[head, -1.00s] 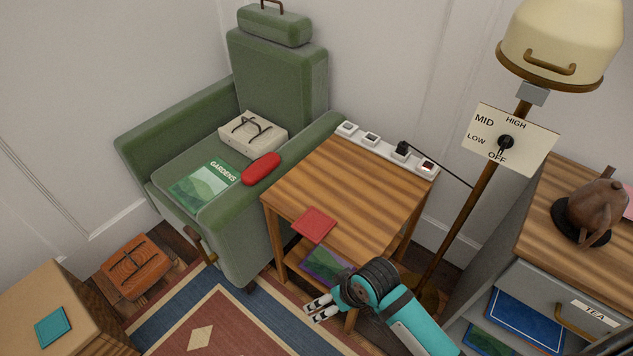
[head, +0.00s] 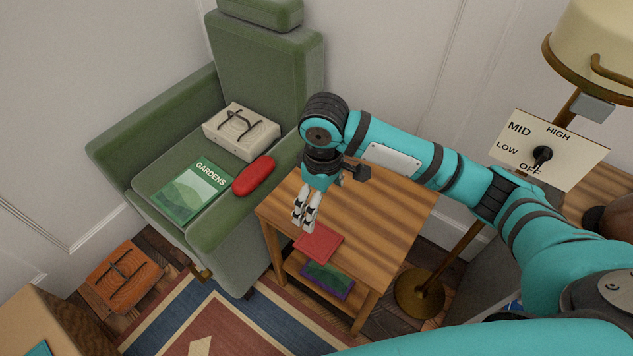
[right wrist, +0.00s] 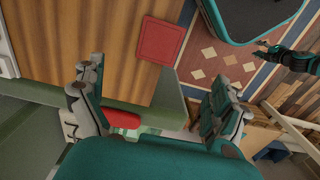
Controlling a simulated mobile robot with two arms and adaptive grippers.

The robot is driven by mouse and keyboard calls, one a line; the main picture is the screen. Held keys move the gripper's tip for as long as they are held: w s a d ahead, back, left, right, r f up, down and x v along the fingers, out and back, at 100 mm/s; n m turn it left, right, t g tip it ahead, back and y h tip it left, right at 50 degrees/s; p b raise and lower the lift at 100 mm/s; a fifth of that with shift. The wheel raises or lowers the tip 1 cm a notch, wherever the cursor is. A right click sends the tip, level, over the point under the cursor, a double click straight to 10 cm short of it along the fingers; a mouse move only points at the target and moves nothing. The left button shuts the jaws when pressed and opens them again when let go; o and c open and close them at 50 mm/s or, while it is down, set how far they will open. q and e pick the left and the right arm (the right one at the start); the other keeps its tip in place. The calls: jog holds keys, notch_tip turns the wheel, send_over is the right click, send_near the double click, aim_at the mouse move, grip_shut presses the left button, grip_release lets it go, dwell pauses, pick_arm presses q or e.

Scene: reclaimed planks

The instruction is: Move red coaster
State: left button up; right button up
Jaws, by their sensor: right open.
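The red coaster (head: 318,243) lies flat on the wooden side table (head: 385,215), at its front edge and partly over that edge. In the right wrist view the coaster (right wrist: 159,41) shows beyond the fingertips. My right gripper (head: 306,210) points down over the table's left side, just behind the coaster in the picture. In its wrist view my right gripper (right wrist: 157,100) has its fingers wide apart with nothing between them. What looks like my left gripper (right wrist: 264,45) shows small in the wrist view; its jaws are unclear.
A green armchair (head: 265,65) stands left of the table, with a red case (head: 254,176), a Gardens magazine (head: 190,190) and a cream bag (head: 241,130) on it. A lamp (head: 420,293) stands to the right. A dark book (head: 327,280) lies on the lower shelf.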

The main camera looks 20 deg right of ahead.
send_over(322, 243)
notch_tip(322, 243, down, 7)
pick_arm(q)
jog(key=shift+s+f+b, duration=0.9)
jog(key=shift+f+b, duration=0.2)
jog(key=shift+f, duration=0.05)
pick_arm(e)
notch_tip(322, 243, down, 10)
